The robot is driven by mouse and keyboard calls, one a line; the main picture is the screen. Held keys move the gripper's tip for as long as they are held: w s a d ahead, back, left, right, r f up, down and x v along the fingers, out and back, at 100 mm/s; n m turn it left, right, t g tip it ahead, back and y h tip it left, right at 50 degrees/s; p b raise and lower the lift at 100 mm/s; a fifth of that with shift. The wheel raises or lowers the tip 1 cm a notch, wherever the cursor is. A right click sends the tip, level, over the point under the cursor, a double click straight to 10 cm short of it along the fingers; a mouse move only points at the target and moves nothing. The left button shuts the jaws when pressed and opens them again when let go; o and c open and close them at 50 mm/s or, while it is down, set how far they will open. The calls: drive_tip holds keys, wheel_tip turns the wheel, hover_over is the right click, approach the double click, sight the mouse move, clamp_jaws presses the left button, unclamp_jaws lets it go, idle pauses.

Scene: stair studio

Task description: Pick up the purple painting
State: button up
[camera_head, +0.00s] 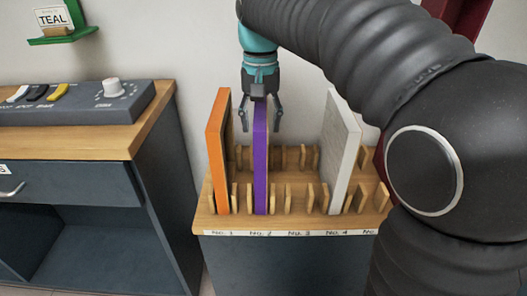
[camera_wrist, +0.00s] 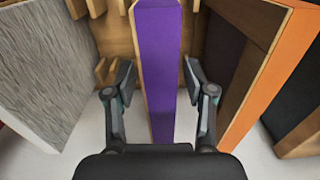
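The purple painting (camera_head: 260,160) stands upright on edge in the slotted rack (camera_head: 310,226), above the label that reads NO. 2. My gripper (camera_head: 262,122) is above its top edge, pointing down. Its two fingers are spread, one on each side of the painting. In the wrist view the purple edge (camera_wrist: 158,65) runs between the open fingers of my gripper (camera_wrist: 160,80). A gap shows between each finger and the painting.
An orange painting (camera_head: 217,155) stands to the left and a white-grey one (camera_head: 341,150) to the right in the rack. Between purple and white the slots are empty. A desk (camera_head: 75,140) with a control panel (camera_head: 75,103) stands left of the rack. A green shelf (camera_head: 62,36) holds a TEAL card.

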clamp_jaws()
